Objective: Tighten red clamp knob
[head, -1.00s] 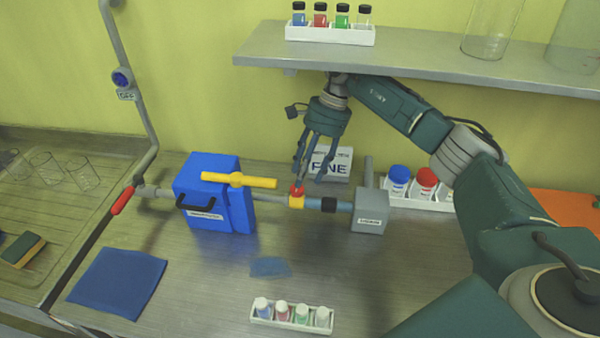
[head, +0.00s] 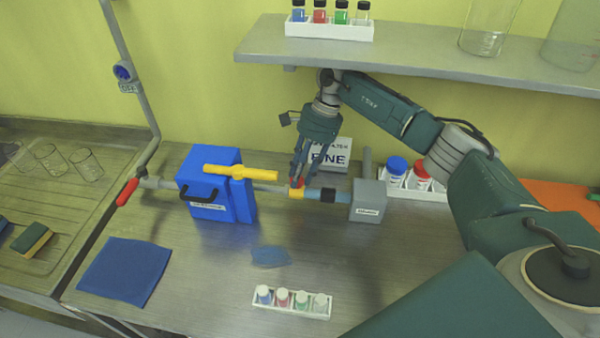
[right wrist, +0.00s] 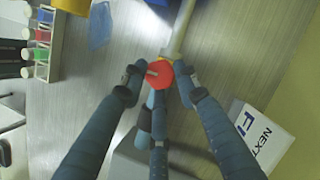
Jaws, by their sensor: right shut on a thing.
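The red clamp knob (head: 298,183) sits on top of a yellow clamp (head: 296,193) on the horizontal pipe. In the right wrist view the red knob (right wrist: 160,74) is a round disc with a small light mark. My right gripper (head: 299,182) comes down from above and is shut on the knob. In the right wrist view the fingers of the right gripper (right wrist: 158,82) close around the knob from several sides. The fingers partly hide the knob in the head view. My left gripper is not in view.
A blue box (head: 210,185) with a yellow handle (head: 240,172) stands left of the clamp. A grey block (head: 368,201) stands right of it. A shelf (head: 420,60) hangs above the arm. A vial rack (head: 291,312) and a blue cloth (head: 125,271) lie in front.

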